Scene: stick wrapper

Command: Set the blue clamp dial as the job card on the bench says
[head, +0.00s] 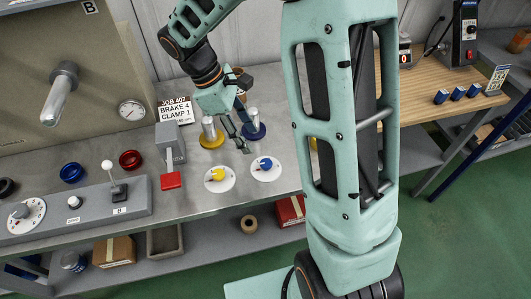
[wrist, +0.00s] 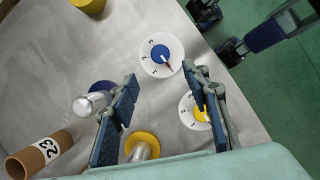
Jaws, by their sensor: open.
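The blue clamp dial (head: 266,167) is a blue knob on a round white numbered plate on the bench (head: 215,205). In the wrist view the blue dial (wrist: 160,54) lies just beyond my fingertips, and its red pointer is turned to the lower right; the exact setting is too small to tell. The job card (head: 174,110) stands at the back and reads JOB 407, BRAKE 4, CLAMP 1; its last line is too small to read surely. My gripper (head: 240,140) is open and empty above the bench, behind the dials. It also shows in the wrist view (wrist: 162,84).
A yellow dial (head: 219,178) sits left of the blue one. Metal posts with a yellow base (head: 209,138) and a blue base (head: 253,129) stand close behind. A grey press with a red part (head: 170,180) is further left. A cardboard tube marked 23 (wrist: 40,153) lies in the wrist view.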

